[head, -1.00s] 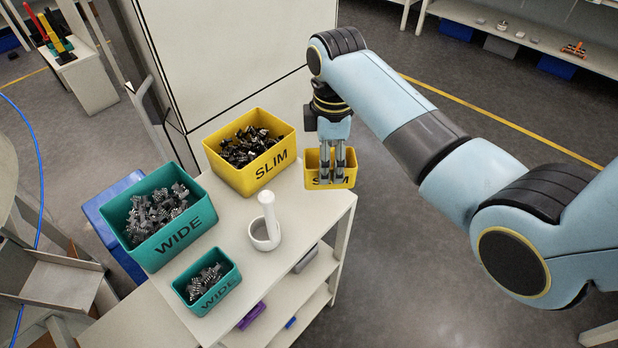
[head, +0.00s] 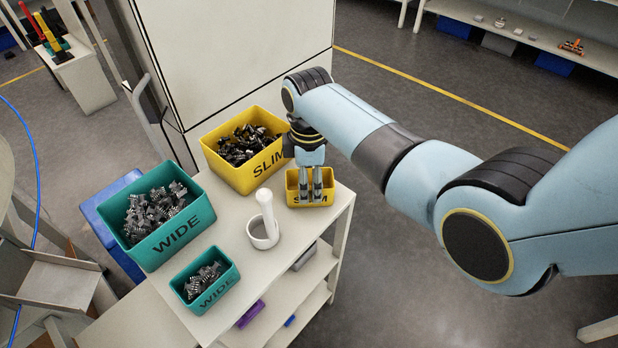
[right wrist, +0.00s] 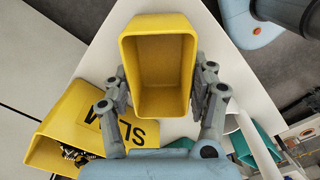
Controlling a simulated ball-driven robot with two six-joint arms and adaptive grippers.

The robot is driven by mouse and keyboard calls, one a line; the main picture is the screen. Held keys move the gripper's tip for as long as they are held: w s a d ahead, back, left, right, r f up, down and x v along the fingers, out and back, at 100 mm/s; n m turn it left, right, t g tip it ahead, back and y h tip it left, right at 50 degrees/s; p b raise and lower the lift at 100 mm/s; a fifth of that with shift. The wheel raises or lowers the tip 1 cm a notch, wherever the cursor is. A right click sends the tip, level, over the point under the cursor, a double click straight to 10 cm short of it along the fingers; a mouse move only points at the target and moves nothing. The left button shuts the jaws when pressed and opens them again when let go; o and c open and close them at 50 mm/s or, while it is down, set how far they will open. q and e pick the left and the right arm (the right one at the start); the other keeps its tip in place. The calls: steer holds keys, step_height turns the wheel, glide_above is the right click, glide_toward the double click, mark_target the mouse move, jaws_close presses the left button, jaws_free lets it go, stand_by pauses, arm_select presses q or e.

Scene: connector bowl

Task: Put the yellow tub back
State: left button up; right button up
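The small yellow SLIM tub (head: 292,187) is at the back right corner of the white cart top (head: 230,290). My right gripper (head: 311,194) reaches down onto it and is shut on its sides. In the right wrist view the tub (right wrist: 160,20) is empty, with the fingers (right wrist: 161,78) against its opposite walls. I cannot tell whether the tub's bottom touches the cart top. A larger yellow SLIM bin (head: 225,173) full of dark connectors stands just left of it; its printed side also shows in the right wrist view (right wrist: 95,105). My left gripper is not in view.
A white mortar (head: 262,243) with an upright pestle stands in front of the tubs. A large teal WIDE bin (head: 180,250) and a small one (head: 222,291), both holding connectors, are to the left. A tall cabinet (head: 240,60) stands behind. Floor lies open to the right.

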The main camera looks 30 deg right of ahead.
steer(key=o, duration=0.4)
steer(key=shift+c, duration=0.2)
steer(key=shift+r, duration=0.1)
step_height(320, 180, up, 12)
steer(key=shift+p, duration=0.4)
